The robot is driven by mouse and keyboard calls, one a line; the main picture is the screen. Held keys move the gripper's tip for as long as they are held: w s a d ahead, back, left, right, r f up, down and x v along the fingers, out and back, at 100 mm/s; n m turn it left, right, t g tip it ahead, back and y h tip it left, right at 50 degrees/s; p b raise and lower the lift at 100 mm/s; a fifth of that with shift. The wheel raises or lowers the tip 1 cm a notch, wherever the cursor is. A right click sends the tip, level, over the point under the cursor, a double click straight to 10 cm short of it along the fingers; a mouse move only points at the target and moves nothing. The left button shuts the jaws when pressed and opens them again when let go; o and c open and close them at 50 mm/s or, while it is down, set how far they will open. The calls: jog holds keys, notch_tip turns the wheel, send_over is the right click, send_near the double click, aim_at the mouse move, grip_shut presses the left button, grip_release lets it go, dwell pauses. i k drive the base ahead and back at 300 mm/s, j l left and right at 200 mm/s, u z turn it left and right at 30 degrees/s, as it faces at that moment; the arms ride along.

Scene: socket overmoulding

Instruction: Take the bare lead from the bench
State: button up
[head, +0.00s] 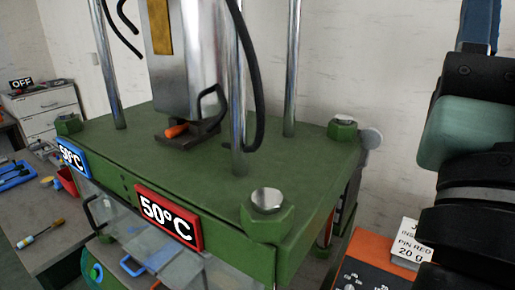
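I cannot pick out a bare lead in the head view. Part of a grey bench (75,240) shows at the lower left, beside the green press. A thin tool with a yellow-brown handle (47,229) and a pale lower end lies on it. Blue tools (14,175) lie farther back at the left edge. The green press hides much of the bench. My arm fills the right edge, dark with a teal part, close to the camera. My gripper's fingers are not in view.
The green press plate (210,165) with steel columns fills the middle. It bears a red "50°C" sign (168,220) and a blue one (72,158). An orange machine (365,265) with a "PIN RED 20 g" label stands lower right. White drawers (45,103) stand back left.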

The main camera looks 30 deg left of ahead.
aim_at(29, 239)
jog(key=k+j+u, duration=0.3)
jog(key=k, duration=0.2)
jog(key=k+j+u, duration=0.3)
jog(key=k, duration=0.2)
jog(key=u, duration=1.4)
